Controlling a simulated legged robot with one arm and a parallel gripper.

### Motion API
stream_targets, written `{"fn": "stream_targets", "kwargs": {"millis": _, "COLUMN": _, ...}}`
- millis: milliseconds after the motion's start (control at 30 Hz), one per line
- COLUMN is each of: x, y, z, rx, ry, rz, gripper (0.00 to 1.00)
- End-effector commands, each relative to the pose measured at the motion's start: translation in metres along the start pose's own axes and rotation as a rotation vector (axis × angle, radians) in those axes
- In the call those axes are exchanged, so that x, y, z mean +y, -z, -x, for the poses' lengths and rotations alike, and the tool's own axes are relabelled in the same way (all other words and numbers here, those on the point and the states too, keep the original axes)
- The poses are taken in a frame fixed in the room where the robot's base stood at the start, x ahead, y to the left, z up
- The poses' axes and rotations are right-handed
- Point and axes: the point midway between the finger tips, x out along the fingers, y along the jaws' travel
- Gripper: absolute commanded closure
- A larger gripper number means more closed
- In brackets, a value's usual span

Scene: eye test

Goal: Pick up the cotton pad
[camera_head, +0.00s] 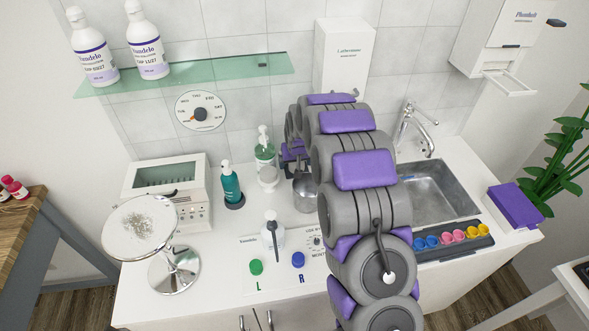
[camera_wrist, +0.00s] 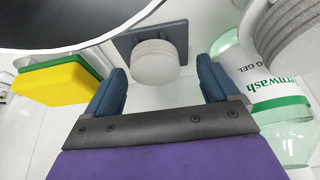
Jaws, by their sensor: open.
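A white, round, ridged thing (camera_wrist: 154,58), which looks like the cotton pad or a stack of them, is in the wrist view at top centre. It rests against a blue-grey square plate (camera_wrist: 174,36). My gripper (camera_wrist: 162,66) is open, with its two blue fingers apart and nothing held between them. The white thing lies beyond the fingertips, roughly in line with the gap between them. I cannot tell whether the fingers touch it. In the head view I cannot make out the cotton pad, and my arm hides most of my gripper.
In the wrist view a green-labelled bottle (camera_wrist: 272,95) stands close to the right finger. A yellow and green sponge (camera_wrist: 55,83) is left. In the head view, a metal cup (camera_head: 307,194), pump bottles (camera_head: 231,184), a round mirror stand (camera_head: 175,268) and a sink (camera_head: 435,190) crowd the counter.

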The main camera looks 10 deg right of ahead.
Motion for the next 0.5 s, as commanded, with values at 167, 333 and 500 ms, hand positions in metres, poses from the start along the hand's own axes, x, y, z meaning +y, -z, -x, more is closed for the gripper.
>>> {"fn": "stream_targets", "kwargs": {"millis": 167, "x": 0.0008, "y": -0.0003, "z": -0.0069, "rx": 0.001, "ry": 0.0, "rz": -0.001, "gripper": 0.12}}
{"fn": "stream_targets", "kwargs": {"millis": 333, "x": -0.0014, "y": -0.0001, "z": -0.0063, "rx": 0.001, "ry": -0.002, "rz": 0.001, "gripper": 0.18}}
{"fn": "stream_targets", "kwargs": {"millis": 500, "x": -0.0022, "y": -0.0001, "z": -0.0063, "rx": 0.001, "ry": -0.002, "rz": 0.002, "gripper": 0.34}}
